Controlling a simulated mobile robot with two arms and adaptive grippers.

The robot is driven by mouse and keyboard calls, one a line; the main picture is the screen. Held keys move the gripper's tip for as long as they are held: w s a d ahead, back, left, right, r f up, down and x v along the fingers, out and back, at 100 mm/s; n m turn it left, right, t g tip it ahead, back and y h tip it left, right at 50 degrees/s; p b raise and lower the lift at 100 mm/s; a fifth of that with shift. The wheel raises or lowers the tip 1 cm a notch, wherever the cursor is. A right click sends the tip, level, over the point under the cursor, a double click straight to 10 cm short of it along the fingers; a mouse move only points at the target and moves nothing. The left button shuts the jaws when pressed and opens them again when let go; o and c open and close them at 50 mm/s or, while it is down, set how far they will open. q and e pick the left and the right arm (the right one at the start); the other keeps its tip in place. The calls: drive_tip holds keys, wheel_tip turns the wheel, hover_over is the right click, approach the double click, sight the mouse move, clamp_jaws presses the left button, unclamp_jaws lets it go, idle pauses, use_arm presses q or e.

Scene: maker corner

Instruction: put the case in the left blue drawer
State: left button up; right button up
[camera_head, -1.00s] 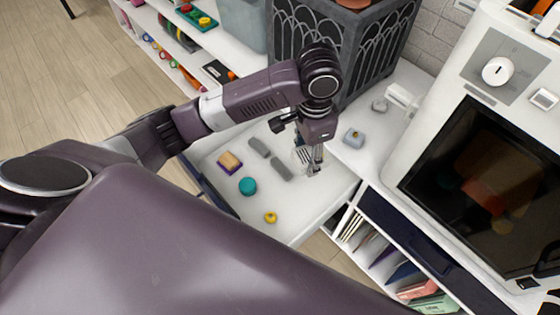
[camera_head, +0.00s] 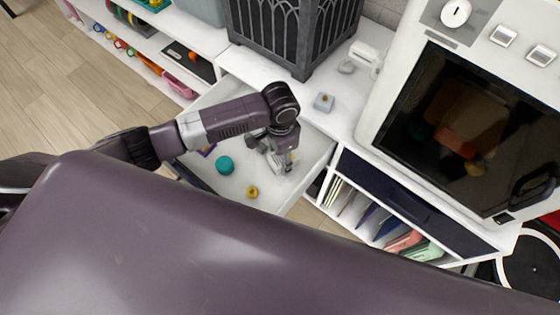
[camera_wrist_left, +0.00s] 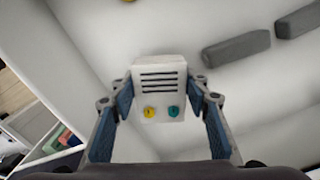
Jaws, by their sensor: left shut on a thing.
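The case (camera_wrist_left: 158,88) is a small pale box with dark slots, a yellow knob and a teal knob. It sits between the blue finger pads of my left gripper (camera_wrist_left: 160,108) in the left wrist view. My left gripper (camera_head: 287,166) is shut on it, over the inside of the open drawer (camera_head: 235,188), near its right side. Only part of the case (camera_head: 275,160) shows in the head view; whether it touches the drawer floor I cannot tell. The drawer is pulled out, with a white inside and a dark blue front. My right gripper is out of view.
In the drawer lie a teal round piece (camera_head: 225,165), a yellow piece (camera_head: 252,192) and grey blocks (camera_wrist_left: 236,47). A small grey-blue box (camera_head: 323,102) stands on the white counter behind. A dark patterned planter (camera_head: 290,35) and a white oven-like unit (camera_head: 400,60) flank it.

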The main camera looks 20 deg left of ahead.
use_arm(q)
drive_tip(key=shift+f, duration=1.2)
drive_tip(key=o, duration=1.2)
drive_tip(key=shift+f, duration=0.15)
wheel_tip(320, 180, up, 12)
drive_tip(key=shift+r, duration=0.15)
drive_tip(key=shift+p, duration=0.3)
